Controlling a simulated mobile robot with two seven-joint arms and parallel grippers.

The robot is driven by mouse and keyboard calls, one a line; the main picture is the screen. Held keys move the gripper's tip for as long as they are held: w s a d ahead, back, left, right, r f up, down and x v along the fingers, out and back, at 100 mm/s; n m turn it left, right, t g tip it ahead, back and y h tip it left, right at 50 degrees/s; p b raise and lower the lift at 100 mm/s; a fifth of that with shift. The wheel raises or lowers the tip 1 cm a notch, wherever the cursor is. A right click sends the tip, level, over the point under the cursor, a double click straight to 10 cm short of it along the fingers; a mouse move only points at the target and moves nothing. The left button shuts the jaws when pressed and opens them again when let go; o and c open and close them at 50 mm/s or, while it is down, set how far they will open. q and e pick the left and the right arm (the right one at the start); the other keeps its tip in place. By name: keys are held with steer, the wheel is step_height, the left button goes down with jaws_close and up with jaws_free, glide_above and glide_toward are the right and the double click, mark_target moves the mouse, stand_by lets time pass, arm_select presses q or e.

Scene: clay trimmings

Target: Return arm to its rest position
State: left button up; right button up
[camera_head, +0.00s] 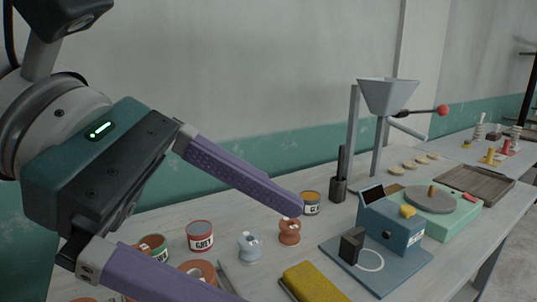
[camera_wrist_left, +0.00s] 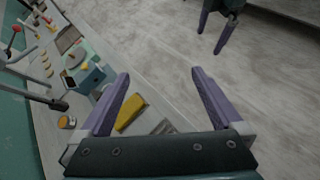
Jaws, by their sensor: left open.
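My left gripper (camera_head: 266,256) fills the left of the head view, close to the camera, with its two purple fingers spread wide and nothing between them. It also shows in the left wrist view (camera_wrist_left: 160,74), open and empty, above the table edge and floor. My right gripper (camera_wrist_left: 209,43) shows at the top of the left wrist view, over the floor, with its purple fingers apart and no object visible between them. It is not in the head view. The lower left finger hides part of the table in the head view.
A wall stands behind. The floor (camera_wrist_left: 270,75) beside the table is clear.

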arm_select(q)
step_height(320, 180, up, 13)
steer(key=w+d+n+t+h, duration=0.25)
steer(key=n+t+h, duration=0.65)
steer(key=n, duration=0.5)
steer(key=w+a+f+n+t+y+b, duration=0.1)
steer(key=w+a+f+n+t+y, duration=0.2)
steer(key=a+n+t+y, duration=0.7)
steer(key=w+a+f+n+t+y+b, duration=0.1)
steer(key=w+a+f+n+y, duration=0.4)
steer(key=n, duration=1)
steer(key=s+a+f+n+g+y, duration=0.35)
steer(key=f+n, duration=0.25)
steer(key=f, duration=0.2)
steer(key=s+a+f+n+g+y, duration=0.3)
steer(key=s+f+n+g, duration=0.2)
steer(key=f, duration=0.2)
steer(key=s+d+f+n+g+h+b, duration=0.1)
steer(key=s+f+n+g, duration=0.3)
steer(key=s, duration=0.4)
steer(key=s+f+n+g, duration=0.1)
steer(key=s+f+g, duration=0.3)
steer(key=s+f, duration=0.3)
step_height(320, 180, up, 39)
steer(key=p, duration=3.8)
steer(key=shift+d, duration=0.2)
